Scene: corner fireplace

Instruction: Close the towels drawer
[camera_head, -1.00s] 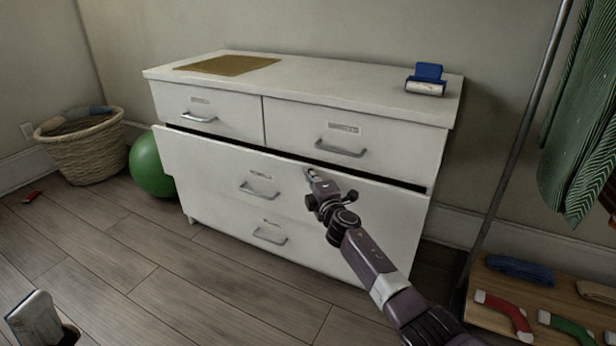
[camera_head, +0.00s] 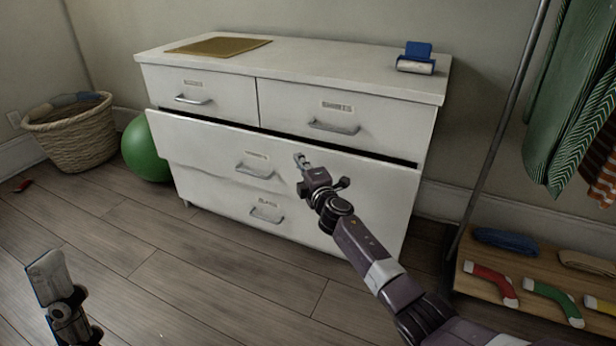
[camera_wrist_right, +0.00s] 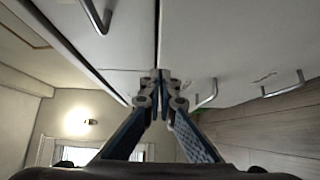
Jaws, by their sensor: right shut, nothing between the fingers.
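The white dresser (camera_head: 290,56) has a wide drawer (camera_head: 215,140) below its two small top drawers. This wide drawer stands slightly out, with a dark gap along its top edge. Its label is too blurred to read, so I cannot confirm that it is the towels drawer. My right gripper (camera_head: 300,157) is shut and empty at the drawer's front, right of its handle (camera_head: 254,171) and just below its top edge. Contact is unclear. The right wrist view shows the shut fingertips (camera_wrist_right: 159,75) close to the drawer fronts.
A bottom drawer handle (camera_head: 267,214) sits below. A green ball (camera_head: 145,150) and a wicker basket (camera_head: 75,137) stand at left. A clothes rack (camera_head: 500,130) and a low wooden shelf (camera_head: 470,277) with rolled items are at right. The floor in front is clear.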

